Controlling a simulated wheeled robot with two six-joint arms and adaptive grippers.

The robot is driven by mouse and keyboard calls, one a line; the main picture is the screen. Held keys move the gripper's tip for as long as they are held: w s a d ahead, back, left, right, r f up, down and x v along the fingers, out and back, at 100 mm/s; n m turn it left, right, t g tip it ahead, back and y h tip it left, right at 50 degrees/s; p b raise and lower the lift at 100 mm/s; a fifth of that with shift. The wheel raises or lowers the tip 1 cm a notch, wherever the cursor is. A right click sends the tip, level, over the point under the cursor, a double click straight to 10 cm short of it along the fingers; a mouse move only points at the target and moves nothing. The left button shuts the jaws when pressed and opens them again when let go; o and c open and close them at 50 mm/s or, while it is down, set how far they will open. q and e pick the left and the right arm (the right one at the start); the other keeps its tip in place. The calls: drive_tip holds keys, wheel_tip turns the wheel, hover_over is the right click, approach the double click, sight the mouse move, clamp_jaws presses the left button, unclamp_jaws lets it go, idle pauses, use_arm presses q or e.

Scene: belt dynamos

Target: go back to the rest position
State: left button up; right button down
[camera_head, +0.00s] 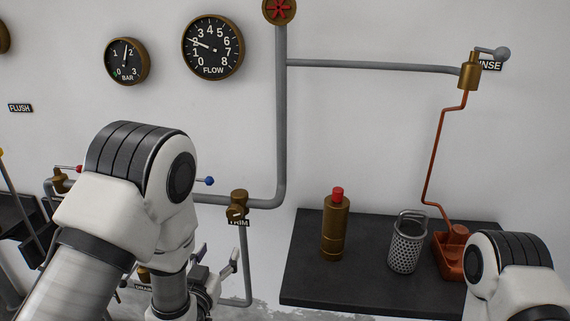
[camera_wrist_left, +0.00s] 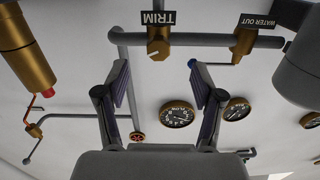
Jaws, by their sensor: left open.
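My left gripper (camera_head: 217,262) is low in the middle-left of the head view, partly hidden behind my left arm. In the left wrist view, which looks upside down, its two fingers (camera_wrist_left: 159,85) stand wide apart with nothing between them. The brass TRIM valve (camera_head: 238,204) sits on the grey pipe above the gripper in the head view. It also shows in the left wrist view (camera_wrist_left: 158,48), beyond the fingertips and apart from them. My right arm enters at the lower right of the head view, but its gripper is out of frame.
A dark shelf (camera_head: 325,287) at the right carries a brass bottle with a red cap (camera_head: 334,228), a perforated metal basket (camera_head: 405,248) and an orange-red container (camera_head: 446,258). Grey pipes (camera_head: 281,130) and the FLOW gauge (camera_head: 213,47) are on the wall. A blue-tipped lever (camera_head: 205,181) sticks out near my left arm.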

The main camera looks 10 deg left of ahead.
use_arm(q)
drive_tip(key=s+a+f+n+g+y+p, duration=0.1)
drive_tip(key=s+a+f+g, duration=0.1)
drive_tip(key=s+f+g, duration=0.55)
drive_tip(key=s+a+f+n+g+p, duration=0.1)
drive_tip(key=s+a+f+g, duration=0.1)
drive_tip(key=s+f, duration=0.95)
drive_tip(key=s+f+g, duration=0.8)
drive_tip(key=s, duration=0.5)
drive_tip(key=shift+s+f+m, duration=0.2)
drive_tip(key=shift+f+m, duration=0.1)
drive_tip(key=shift+m, duration=0.1)
